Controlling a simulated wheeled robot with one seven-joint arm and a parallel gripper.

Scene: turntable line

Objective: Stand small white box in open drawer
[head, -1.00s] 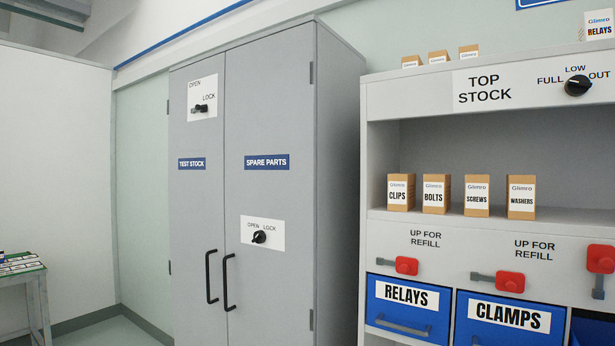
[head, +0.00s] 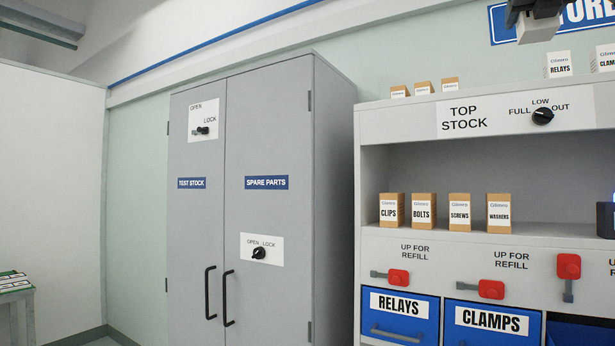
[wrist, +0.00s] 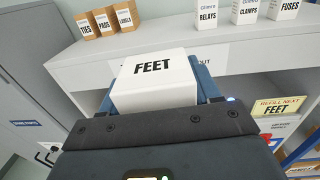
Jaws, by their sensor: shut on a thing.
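The small white box, labelled FEET, (wrist: 153,82) is held in my gripper (wrist: 155,105), which is shut on it. In the head view, the white box (head: 538,28) hangs below my gripper (head: 530,8) at the top right edge, above the shelf unit's top. The two closed blue drawers, RELAYS (head: 400,318) and CLAMPS (head: 490,320), sit at the bottom right. Right of CLAMPS is a dark bay (head: 580,332), cut by the frame edge; I cannot tell whether it is the open drawer.
The shelf unit (head: 440,240) carries several brown boxes, CLIPS to WASHERS, in its bay, and more boxes on top. Red latches (head: 568,265) line its front. A tall grey cabinet (head: 265,215) stands shut on the left. A yellow FEET refill label (wrist: 277,108) shows in the wrist view.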

